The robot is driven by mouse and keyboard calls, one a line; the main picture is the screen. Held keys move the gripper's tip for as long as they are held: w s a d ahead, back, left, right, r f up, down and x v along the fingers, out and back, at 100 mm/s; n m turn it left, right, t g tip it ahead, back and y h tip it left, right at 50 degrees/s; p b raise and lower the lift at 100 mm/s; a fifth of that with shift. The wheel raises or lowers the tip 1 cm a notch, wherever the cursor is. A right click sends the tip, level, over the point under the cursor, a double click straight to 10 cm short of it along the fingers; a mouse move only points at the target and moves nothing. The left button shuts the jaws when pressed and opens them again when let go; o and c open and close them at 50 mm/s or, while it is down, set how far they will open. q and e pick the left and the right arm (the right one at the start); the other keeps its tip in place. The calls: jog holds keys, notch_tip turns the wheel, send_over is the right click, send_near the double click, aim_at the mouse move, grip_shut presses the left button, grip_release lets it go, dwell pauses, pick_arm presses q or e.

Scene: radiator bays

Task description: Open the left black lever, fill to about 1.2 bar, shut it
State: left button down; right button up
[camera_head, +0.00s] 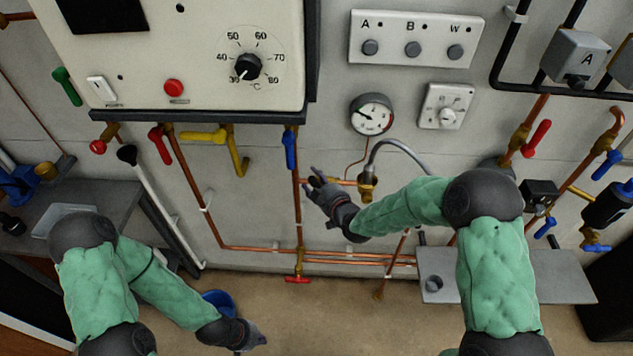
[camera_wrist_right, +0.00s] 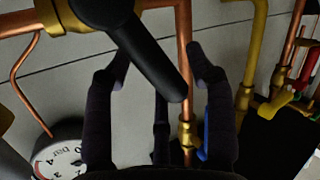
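The black lever (camera_wrist_right: 150,50) shows in the right wrist view, on a copper pipe with a brass fitting (camera_wrist_right: 72,14). My right gripper (camera_wrist_right: 160,65) is open, with one finger on each side of the lever; I cannot tell whether they touch it. In the head view my right gripper (camera_head: 318,184) is left of the brass valve (camera_head: 367,184) below the grey hose (camera_head: 400,146), and the lever is not distinguishable there. The round pressure gauge (camera_head: 372,115) hangs above; its exact reading is too small to tell. My left gripper (camera_head: 258,338) is low over the floor, its opening unclear.
The white boiler (camera_head: 190,60) hangs at upper left. A blue lever (camera_head: 290,150) and a vertical copper pipe (camera_head: 297,210) are close to my right gripper. A grey shelf (camera_head: 550,277) stands at lower right. A blue bucket (camera_head: 217,300) is behind my left forearm.

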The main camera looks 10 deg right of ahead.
dwell(0.3)
jog(key=v, duration=1.2)
dwell(6.5)
